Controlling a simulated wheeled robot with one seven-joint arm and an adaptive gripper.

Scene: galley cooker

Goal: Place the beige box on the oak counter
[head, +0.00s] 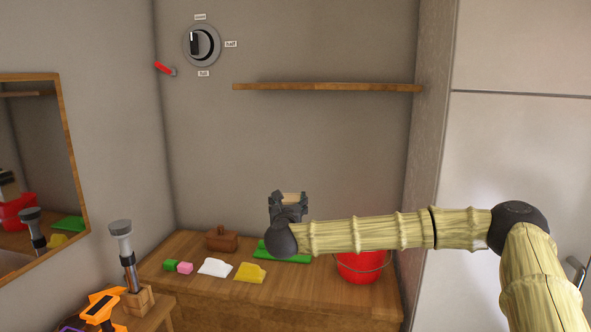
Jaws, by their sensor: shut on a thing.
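My gripper (288,203) is dark grey and shut on the beige box (293,198). Only a small part of the box shows between and above the fingers; the rest is hidden by the gripper. The box is held up in the air, apart from the oak counter (205,291). The counter is a brown wooden top in the lower middle of the head view. In the picture, the gripper and box appear above the green mat (301,258) at the counter's back.
The counter's front left is clear. A shelf (330,87) hangs above.

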